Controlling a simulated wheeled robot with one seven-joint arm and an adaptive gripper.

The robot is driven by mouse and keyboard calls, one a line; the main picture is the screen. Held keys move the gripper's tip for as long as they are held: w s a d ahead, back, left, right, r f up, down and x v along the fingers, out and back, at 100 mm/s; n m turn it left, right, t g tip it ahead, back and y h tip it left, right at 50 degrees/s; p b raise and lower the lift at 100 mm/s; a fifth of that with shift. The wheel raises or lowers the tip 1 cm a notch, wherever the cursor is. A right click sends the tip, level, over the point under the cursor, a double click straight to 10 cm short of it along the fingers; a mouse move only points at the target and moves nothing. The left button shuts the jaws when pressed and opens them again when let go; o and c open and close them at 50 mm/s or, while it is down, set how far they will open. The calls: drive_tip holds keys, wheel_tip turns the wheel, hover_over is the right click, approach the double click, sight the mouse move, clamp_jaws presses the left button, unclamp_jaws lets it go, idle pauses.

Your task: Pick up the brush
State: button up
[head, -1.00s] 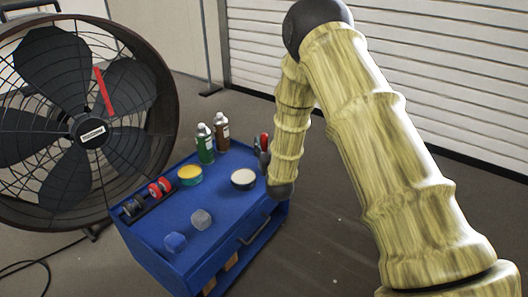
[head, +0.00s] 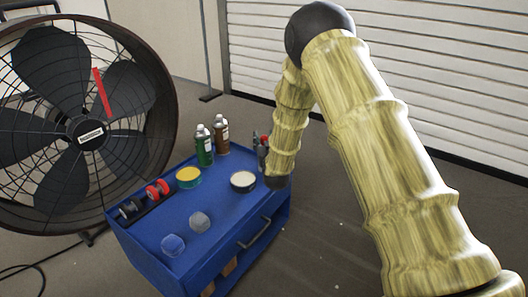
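I cannot make out a brush for certain. A small cluster of upright grey and red tool-like shapes (head: 262,148) stands at the right back edge of the blue cart (head: 200,250), partly hidden by my arm. My arm comes down from the upper right, and its dark end joint is over the cart's right edge. My gripper does not show; the arm's last links appear to hide it.
On the cart top are a green spray can (head: 204,146), a brown can (head: 221,135), a yellow-topped tin (head: 189,178), a pale-topped tin (head: 243,181), red and black rollers (head: 158,189) and two bluish lumps (head: 199,221). A large fan (head: 60,130) stands left.

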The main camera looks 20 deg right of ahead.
drive_tip(key=c, duration=0.7)
drive_tip(key=shift+c, duration=0.2)
